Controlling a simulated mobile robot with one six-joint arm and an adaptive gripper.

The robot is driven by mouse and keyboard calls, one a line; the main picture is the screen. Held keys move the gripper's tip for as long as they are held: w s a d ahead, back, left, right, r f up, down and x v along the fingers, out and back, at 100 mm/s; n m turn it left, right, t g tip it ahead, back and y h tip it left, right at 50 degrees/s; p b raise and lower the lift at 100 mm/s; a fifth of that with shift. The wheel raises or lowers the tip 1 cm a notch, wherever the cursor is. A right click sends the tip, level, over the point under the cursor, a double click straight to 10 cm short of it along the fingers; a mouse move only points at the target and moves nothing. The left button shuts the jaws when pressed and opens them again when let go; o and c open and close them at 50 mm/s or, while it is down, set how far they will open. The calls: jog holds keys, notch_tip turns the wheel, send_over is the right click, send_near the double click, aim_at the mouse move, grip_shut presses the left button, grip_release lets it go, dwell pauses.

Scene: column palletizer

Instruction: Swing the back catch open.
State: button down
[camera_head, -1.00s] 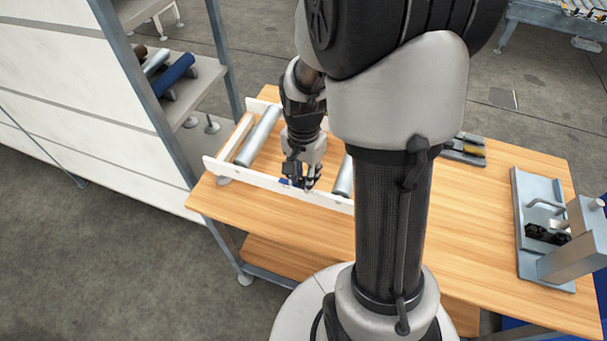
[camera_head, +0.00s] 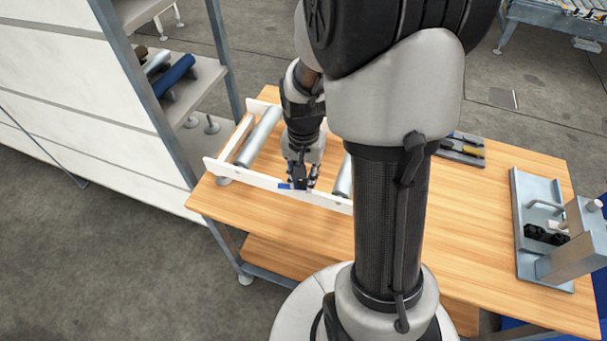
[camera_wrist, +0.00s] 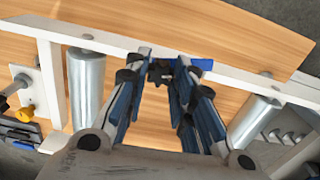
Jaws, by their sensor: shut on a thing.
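A blue catch (camera_head: 285,186) sits on the near white rail (camera_head: 255,179) of a roller frame on the wooden table. In the wrist view, its blue end (camera_wrist: 203,64) sticks out past one finger along the rail. My gripper (camera_head: 303,186) reaches down at the rail. In the wrist view, my gripper (camera_wrist: 160,66) has its two blue-padded fingers on either side of a dark star-shaped knob (camera_wrist: 160,74) at the catch, shut on it. The fingers hide part of the catch, so its exact angle is hard to tell.
Rollers (camera_head: 259,136) lie on both sides of my gripper inside the frame. A shelf rack with a blue roller (camera_head: 174,75) stands at the left. A tool tray (camera_head: 460,153) and a grey fixture (camera_head: 535,225) are on the right. The front table area is clear.

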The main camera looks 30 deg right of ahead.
aim_at(303, 181)
jog(key=n, duration=0.3)
jog(key=shift+n, duration=0.3)
jog(key=shift+n+p, duration=0.5)
jog(key=shift+n, duration=1.4)
jog(key=c, duration=1.3)
grip_release()
jog(key=shift+c, duration=0.2)
notch_tip(303, 181, up, 12)
